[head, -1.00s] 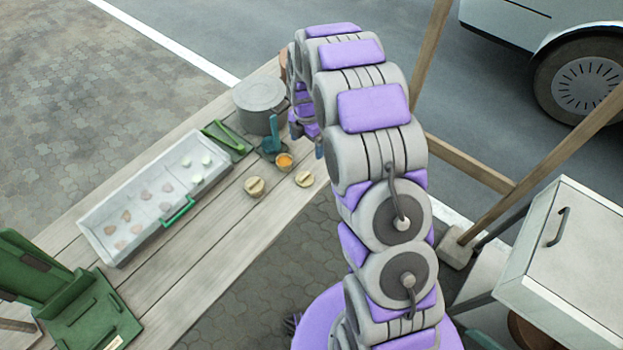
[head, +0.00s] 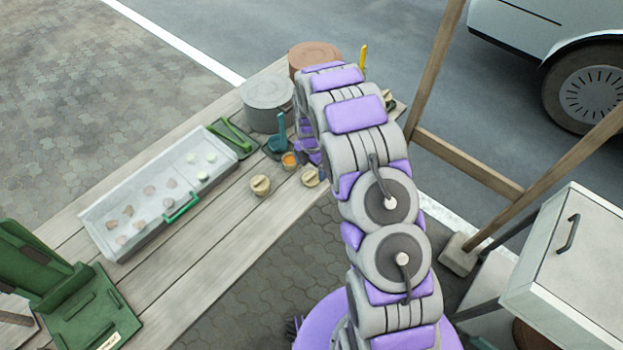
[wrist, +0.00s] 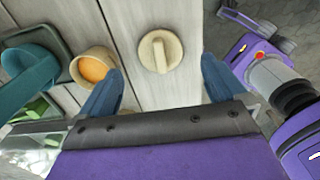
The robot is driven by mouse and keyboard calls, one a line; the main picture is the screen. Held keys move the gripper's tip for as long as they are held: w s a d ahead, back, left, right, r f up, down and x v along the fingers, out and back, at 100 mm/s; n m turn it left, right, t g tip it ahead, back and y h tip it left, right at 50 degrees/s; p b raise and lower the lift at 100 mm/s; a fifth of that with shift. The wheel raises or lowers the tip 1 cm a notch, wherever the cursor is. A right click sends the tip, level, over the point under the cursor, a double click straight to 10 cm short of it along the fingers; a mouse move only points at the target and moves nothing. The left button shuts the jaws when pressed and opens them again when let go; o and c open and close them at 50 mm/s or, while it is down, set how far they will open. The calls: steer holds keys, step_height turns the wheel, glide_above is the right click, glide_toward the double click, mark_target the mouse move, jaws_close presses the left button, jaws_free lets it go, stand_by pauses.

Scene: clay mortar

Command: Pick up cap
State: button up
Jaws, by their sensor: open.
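A round beige cap (wrist: 160,50) with a raised bar grip lies on the wooden table in the wrist view. My gripper (wrist: 160,88) is open, with its two blue fingers spread and the cap just beyond and between their tips, untouched as far as I can tell. In the head view one similar cap (head: 310,176) lies by the table's near edge, and another (head: 260,186) lies to its left. My arm hides most of my gripper in the head view.
A small orange-filled cup (wrist: 93,68) stands close to my left finger. A teal tool (head: 279,135) is beside it. A grey pot (head: 266,103), a brown pot (head: 314,56) and a clear tray (head: 160,200) with a green handle stand on the table.

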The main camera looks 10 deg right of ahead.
mark_target(311, 175)
steer(key=shift+a+f, duration=0.35)
steer(key=shift+f, duration=0.25)
steer(key=f, duration=0.2)
steer(key=d+f+b, duration=0.1)
steer(key=f, duration=0.1)
steer(key=shift+a, duration=0.4)
steer(key=c, duration=0.6)
steer(key=shift+d, duration=0.35)
steer(key=c, duration=0.5)
steer(key=shift+a+r, duration=0.1)
